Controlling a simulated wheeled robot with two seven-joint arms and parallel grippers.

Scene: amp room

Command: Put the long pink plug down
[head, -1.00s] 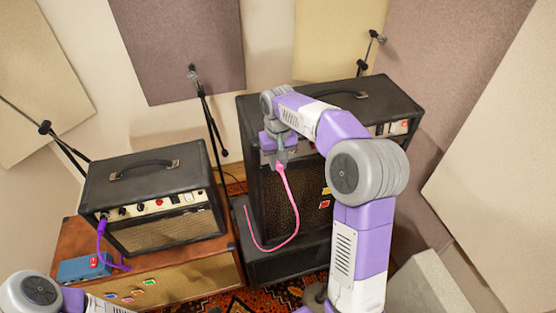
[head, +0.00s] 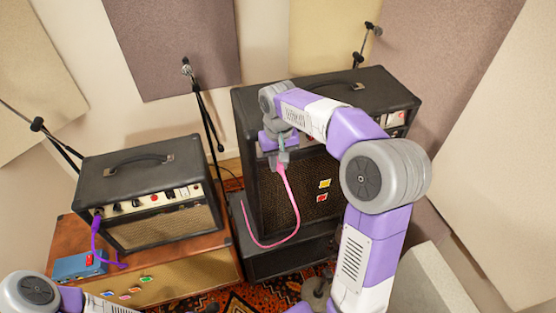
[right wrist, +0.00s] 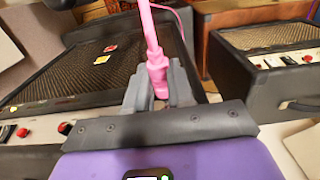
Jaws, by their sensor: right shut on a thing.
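The long pink plug (right wrist: 157,72) is between the fingers of my right gripper (right wrist: 159,84), which is shut on it. In the head view my right gripper (head: 282,154) hangs in front of the upper grille of the large black amp (head: 262,205), with the plug (head: 282,168) below its fingers. The pink cable (head: 294,205) drops from the plug, curves near the lower cabinet and rises at its left end. I cannot tell whether the plug touches the amp. My left gripper is out of view.
A smaller black amp (head: 128,166) stands on a brown wooden cabinet (head: 195,278) at left, with a purple plug (head: 97,222) in its front. Microphone stands (head: 207,115) rise behind.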

